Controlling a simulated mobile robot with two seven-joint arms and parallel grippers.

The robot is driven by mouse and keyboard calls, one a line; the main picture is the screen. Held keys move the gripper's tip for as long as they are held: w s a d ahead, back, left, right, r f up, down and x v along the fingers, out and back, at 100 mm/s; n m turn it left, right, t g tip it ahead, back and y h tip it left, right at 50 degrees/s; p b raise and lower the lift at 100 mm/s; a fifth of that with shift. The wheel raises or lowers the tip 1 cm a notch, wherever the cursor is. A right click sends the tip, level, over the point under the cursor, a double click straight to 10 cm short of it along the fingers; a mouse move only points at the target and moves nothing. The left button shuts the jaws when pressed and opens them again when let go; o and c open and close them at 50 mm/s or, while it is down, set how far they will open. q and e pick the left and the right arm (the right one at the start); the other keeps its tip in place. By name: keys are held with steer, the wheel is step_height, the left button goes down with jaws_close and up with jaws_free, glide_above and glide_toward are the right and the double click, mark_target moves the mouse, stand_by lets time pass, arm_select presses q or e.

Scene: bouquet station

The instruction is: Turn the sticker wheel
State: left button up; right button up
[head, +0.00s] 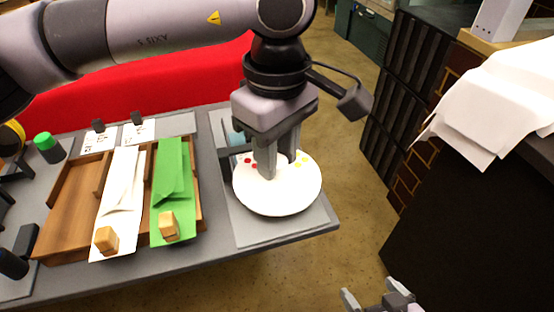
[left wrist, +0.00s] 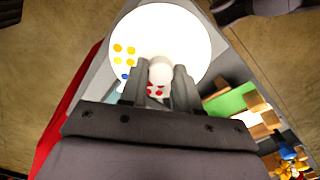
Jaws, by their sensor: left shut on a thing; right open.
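The sticker wheel (head: 277,198) is a round white disc with red and yellow dots near its far side, on a grey base at the table's right end. In the left wrist view the wheel (left wrist: 190,35) also shows a blue dot. My left gripper (head: 278,172) points down over the wheel. In the left wrist view the left gripper (left wrist: 160,85) has its fingers on both sides of a white rounded knob (left wrist: 160,70) and is shut on it. My right gripper (head: 378,300) is open and empty at the bottom edge, away from the table.
A wooden tray (head: 67,205) holds a white wrap (head: 121,195) and a green wrap (head: 172,190), each with a wooden block at its near end. A green-capped bottle (head: 48,146) stands at the left. A white cloth (head: 500,95) hangs over a dark stand at the right.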

arm_select(q)
steer(key=n+b, duration=0.1)
steer(key=n, duration=0.2)
steer(key=n+b, duration=0.1)
steer(key=n, duration=0.1)
steer(key=shift+n+b, duration=0.3)
steer(key=shift+n, duration=0.1)
steer(key=n+b, duration=0.1)
steer(key=n, duration=0.2)
steer(key=shift+n+b, duration=0.5)
steer(key=shift+n, duration=1.1)
steer(key=shift+r, duration=0.1)
